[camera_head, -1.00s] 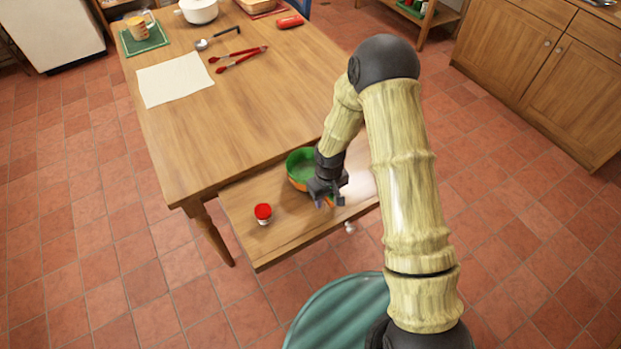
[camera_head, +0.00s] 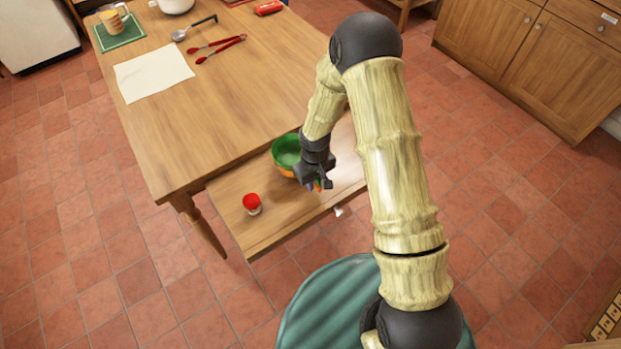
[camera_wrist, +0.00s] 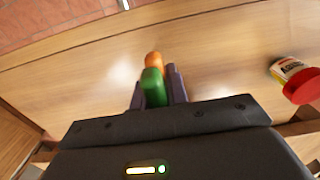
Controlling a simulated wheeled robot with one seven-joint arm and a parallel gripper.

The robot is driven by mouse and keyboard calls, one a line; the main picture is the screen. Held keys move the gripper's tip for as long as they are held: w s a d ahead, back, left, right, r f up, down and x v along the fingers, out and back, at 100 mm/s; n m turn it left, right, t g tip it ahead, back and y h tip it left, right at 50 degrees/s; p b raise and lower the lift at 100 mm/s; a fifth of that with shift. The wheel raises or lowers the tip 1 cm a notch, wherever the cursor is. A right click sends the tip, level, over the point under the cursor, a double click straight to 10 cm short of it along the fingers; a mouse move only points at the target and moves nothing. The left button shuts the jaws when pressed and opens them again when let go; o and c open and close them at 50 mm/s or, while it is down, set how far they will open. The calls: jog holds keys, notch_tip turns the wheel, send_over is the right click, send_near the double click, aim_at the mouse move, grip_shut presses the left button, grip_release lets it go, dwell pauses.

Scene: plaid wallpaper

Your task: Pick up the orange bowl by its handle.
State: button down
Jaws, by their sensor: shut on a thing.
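The orange bowl (camera_head: 286,153), green inside, is in the pulled-out drawer under the table in the head view. My arm and gripper hide its right part. My gripper (camera_head: 321,186) is at the bowl's near right side. In the wrist view, the bowl's handle (camera_wrist: 152,80), green with an orange end, is between the two dark fingers of my gripper (camera_wrist: 155,88). The fingers are shut on it. The bowl's body is out of the wrist view. I cannot tell whether the bowl touches the drawer floor.
A red-lidded jar (camera_head: 252,204) stands in the drawer (camera_head: 275,229), left of the bowl; it also shows in the wrist view (camera_wrist: 297,82). On the table (camera_head: 220,105) lie a paper sheet (camera_head: 152,73), red tongs (camera_head: 219,47) and a ladle (camera_head: 192,27).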

notch_tip(320, 180, up, 9)
jog(key=shift+r, duration=0.2)
dwell(0.6)
